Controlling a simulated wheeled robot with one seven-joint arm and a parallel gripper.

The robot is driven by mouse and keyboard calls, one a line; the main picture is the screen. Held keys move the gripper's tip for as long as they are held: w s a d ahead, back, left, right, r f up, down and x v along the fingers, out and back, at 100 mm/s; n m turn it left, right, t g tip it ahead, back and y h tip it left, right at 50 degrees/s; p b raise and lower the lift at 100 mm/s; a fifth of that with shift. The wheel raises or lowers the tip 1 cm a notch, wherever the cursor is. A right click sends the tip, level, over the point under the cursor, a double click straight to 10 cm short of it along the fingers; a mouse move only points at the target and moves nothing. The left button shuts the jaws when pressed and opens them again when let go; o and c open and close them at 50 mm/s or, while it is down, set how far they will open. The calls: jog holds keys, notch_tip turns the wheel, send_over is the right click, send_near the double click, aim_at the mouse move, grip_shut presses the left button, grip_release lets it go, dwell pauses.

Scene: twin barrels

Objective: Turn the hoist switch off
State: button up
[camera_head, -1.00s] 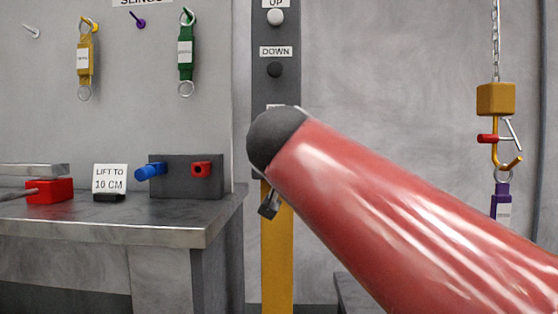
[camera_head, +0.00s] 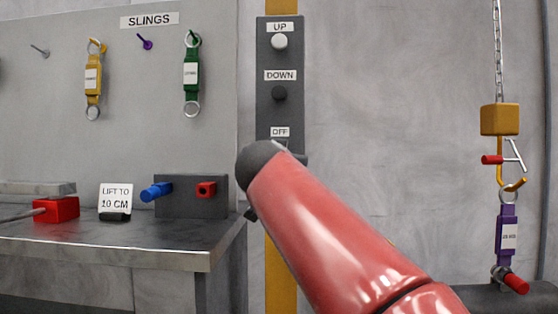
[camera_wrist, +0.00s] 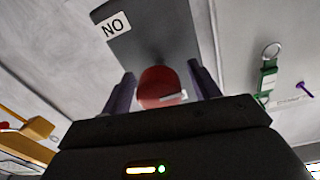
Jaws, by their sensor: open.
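The dark grey hoist panel (camera_head: 280,105) stands upright with a white UP button, a dark DOWN button and an OFF label (camera_head: 280,131) low on it. My arm hides what is below that label in the head view. In the wrist view, which is upside down, a red switch knob (camera_wrist: 157,84) with a white mark on its right side sits on the panel. An ON label (camera_wrist: 111,26) is above left of it. My gripper (camera_wrist: 163,88) is open, with one finger on each side of the knob. Whether the fingers touch it cannot be told.
A workbench (camera_head: 110,250) on the left holds a LIFT TO 10 CM sign (camera_head: 116,198) and a box with blue and red pegs (camera_head: 208,204). Slings hang on the wall behind. On the right, a hoist hook (camera_head: 505,165) on a chain holds a purple sling (camera_head: 507,235).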

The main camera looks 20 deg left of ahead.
jog(key=c, duration=1)
jog(key=shift+o, duration=0.2)
jog(key=shift+n, duration=0.4)
jog(key=n, duration=0.4)
jog(key=shift+b, duration=0.3)
jog(key=n, duration=0.4)
jog(key=shift+r+n, duration=0.1)
jog(key=shift+n, duration=0.2)
jog(key=n+p, duration=0.1)
jog(key=n, duration=0.3)
jog(key=shift+n, duration=0.3)
jog(key=shift+n+y+p, duration=0.3)
jog(key=shift+n+p, duration=0.4)
jog(key=shift+n, duration=1.6)
